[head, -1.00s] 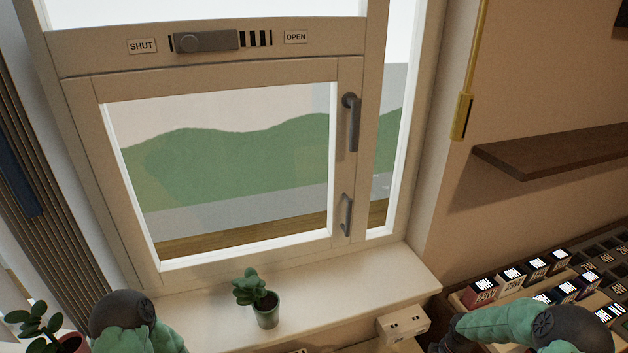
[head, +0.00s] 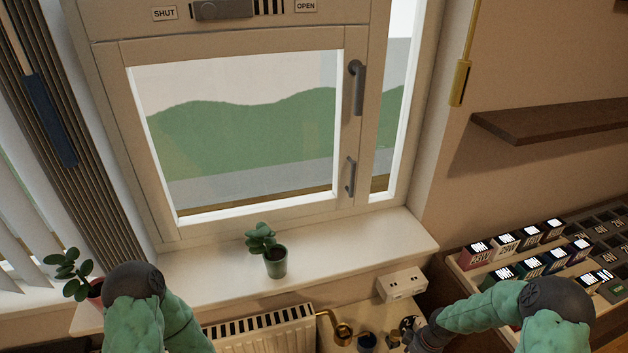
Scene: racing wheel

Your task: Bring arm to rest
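My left arm (head: 150,305) shows at the bottom left as a green sleeve with a dark round joint. Its gripper is below the frame. My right arm (head: 490,308) comes in at the bottom right, its dark elbow joint in front of the box tray. The arm reaches left to a dark end (head: 428,333) near the bottom edge. Whether that end's fingers are open or shut cannot be seen.
A window (head: 245,120) stands above a white sill (head: 350,238) with a potted plant (head: 275,265). Another plant (head: 75,275) is at left. A radiator (head: 262,330), white socket box (head: 402,285), tray of boxes (head: 468,262) and brown shelf (head: 550,120) are around.

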